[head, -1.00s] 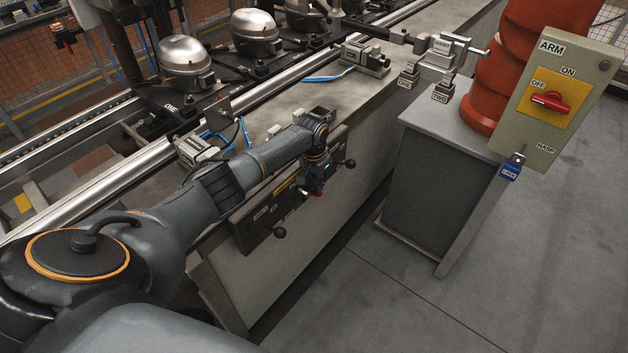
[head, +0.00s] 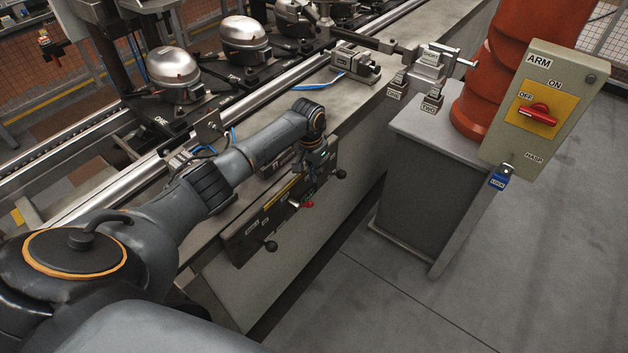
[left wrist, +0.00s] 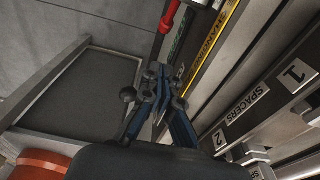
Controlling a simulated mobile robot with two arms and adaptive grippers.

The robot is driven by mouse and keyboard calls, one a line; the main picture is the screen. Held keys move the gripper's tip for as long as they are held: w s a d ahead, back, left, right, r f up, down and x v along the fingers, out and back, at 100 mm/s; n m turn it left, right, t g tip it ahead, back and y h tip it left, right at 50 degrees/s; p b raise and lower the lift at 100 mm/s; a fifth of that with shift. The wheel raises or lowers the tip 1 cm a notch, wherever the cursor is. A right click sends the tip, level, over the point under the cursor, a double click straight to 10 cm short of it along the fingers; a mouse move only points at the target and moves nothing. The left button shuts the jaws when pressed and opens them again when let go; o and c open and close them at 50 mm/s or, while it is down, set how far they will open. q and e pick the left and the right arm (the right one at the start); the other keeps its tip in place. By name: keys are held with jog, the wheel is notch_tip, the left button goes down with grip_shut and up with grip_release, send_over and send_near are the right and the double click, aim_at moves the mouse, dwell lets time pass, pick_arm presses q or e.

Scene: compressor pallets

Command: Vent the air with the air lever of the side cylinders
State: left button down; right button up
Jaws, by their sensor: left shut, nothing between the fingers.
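A dark lever panel (head: 250,232) is on the side of the conveyor bench. It carries a black ball-knob lever at its right end (head: 341,174), another at its lower left (head: 270,246) and a red handle (head: 309,204) between them. Which is the air lever I cannot tell; the small labels are not readable in the head view. My left gripper (head: 312,178) is above the red handle, shut and empty. In the left wrist view its fingers (left wrist: 156,74) are beside a black knob (left wrist: 128,94), with the red handle (left wrist: 171,15) ahead, apart from them. My right gripper is out of view.
Silver compressors (head: 173,68) stand on the pallets behind the bench. A grey cabinet (head: 420,190) stands to the right, with an orange column (head: 485,95) and a switch box (head: 545,105) labelled ARM. The floor in front is clear.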

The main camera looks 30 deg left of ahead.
pick_arm(q)
notch_tip(320, 180, up, 6)
jog(key=s, duration=0.1)
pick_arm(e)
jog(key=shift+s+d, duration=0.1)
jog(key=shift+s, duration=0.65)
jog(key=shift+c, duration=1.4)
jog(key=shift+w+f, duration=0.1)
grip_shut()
pick_arm(q)
jog(key=s+d+f+m, duration=0.3)
jog(key=s+d+f, duration=0.75)
jog(key=d, duration=0.35)
jog(key=s+d+r+n+t, duration=0.1)
jog(key=s+d, duration=0.1)
jog(key=s, duration=0.8)
jog(key=s+d+r+t, duration=0.1)
jog(key=s+d, duration=0.2)
jog(key=s, duration=0.7)
jog(key=s+a+f+g, duration=0.1)
jog(key=s+f, duration=0.3)
jog(key=f, duration=0.9)
jog(key=s+a+f, duration=0.1)
jog(key=s+f, duration=0.3)
jog(key=f, duration=0.8)
jog(key=s+a+f+g, duration=0.1)
jog(key=s+a+f, duration=0.2)
jog(key=s+f, duration=0.9)
jog(key=shift+s+f, duration=0.25)
jog(key=shift+s, duration=0.85)
